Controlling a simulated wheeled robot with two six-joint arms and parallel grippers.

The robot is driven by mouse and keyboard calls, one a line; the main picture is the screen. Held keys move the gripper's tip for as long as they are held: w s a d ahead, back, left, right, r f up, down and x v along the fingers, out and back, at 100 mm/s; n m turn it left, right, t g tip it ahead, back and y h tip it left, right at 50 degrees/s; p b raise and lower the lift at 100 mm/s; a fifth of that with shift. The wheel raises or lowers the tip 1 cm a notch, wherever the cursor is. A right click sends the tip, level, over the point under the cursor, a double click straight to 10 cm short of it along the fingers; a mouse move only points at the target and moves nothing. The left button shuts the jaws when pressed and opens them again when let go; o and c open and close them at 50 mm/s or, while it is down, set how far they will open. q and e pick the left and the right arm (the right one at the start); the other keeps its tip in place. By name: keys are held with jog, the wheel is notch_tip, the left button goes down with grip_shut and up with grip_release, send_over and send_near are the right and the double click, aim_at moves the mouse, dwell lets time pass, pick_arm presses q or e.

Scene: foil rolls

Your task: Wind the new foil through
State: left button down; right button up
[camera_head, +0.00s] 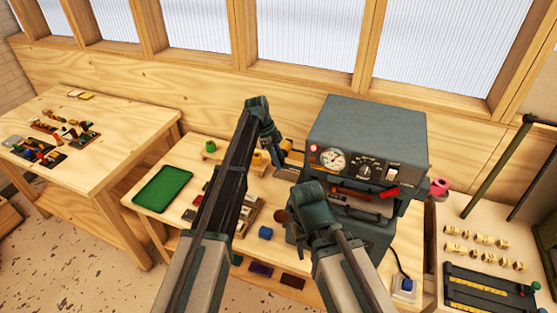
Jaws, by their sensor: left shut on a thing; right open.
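A grey press (368,130) with a round dial and a switch stands on the middle bench. A gold-orange roll (287,145) shows at its left side, and a pink-red roll (439,187) sits at its right side. My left gripper (283,160) is beside the press's left side, close to the gold-orange roll. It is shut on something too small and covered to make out. My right gripper (287,214) is open, lower down at the front left of the press, near a brown round knob (281,216). The foil's path inside the press is hidden.
A blue block (265,233) is near the front. A left table (120,125) holds small parts. A right-hand bench (455,235) holds brass pieces and a black frame. My arms hide the bench middle.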

pick_arm(q)
jog(key=shift+s+d+y+p, duration=0.15)
jog(key=shift+y+p, duration=0.15)
jog(key=shift+y, duration=0.3)
jog(key=shift+t+y, duration=0.4)
jog(key=shift+y, duration=0.3)
jog(key=shift+d+f+t+y, duration=0.1)
jog(key=shift+f+t+y, duration=0.15)
jog(key=shift+y, duration=0.75)
jog(key=shift+t+y, duration=0.25)
jog(key=shift+y, duration=0.35)
jog(key=c, duration=0.6)
grip_release()
jog(key=shift+c, duration=0.2)
jog(key=shift+r, duration=0.15)
